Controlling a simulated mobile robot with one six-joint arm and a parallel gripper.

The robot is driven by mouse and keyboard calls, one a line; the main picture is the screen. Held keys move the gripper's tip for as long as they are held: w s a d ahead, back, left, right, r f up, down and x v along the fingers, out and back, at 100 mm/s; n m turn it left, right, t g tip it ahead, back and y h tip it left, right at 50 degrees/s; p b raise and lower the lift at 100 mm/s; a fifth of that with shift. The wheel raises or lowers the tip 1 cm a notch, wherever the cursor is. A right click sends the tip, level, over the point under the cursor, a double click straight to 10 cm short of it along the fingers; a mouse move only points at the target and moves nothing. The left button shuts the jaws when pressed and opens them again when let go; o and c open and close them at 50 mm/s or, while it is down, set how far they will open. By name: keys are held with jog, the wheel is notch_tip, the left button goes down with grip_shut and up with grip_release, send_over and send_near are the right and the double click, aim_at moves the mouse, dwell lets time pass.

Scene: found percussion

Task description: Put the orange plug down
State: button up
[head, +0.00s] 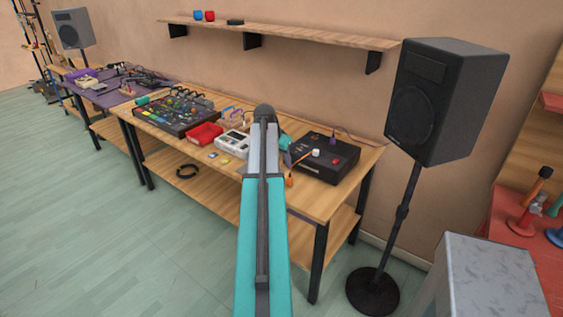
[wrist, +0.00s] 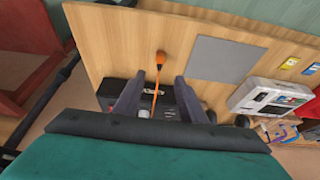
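The orange plug (wrist: 161,58) shows in the wrist view just beyond my fingertips, over the bare wooden tabletop. Its thin orange cable runs back between my fingers towards a black box (wrist: 176,98). In the head view the plug (head: 289,182) is near the table's front edge, left of the black box (head: 326,157). My gripper (wrist: 158,79) is open, with one finger on either side of the cable and clear space between them. The fingers do not touch the plug. In the head view my arm hides most of the gripper.
A flat grey patch (wrist: 222,60) lies on the tabletop beside the plug. A white device (head: 232,144), a red tray (head: 204,134) and a mixer-like panel (head: 177,111) stand farther left. A speaker (head: 438,100) on a stand is to the right.

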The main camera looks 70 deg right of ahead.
dwell(0.3)
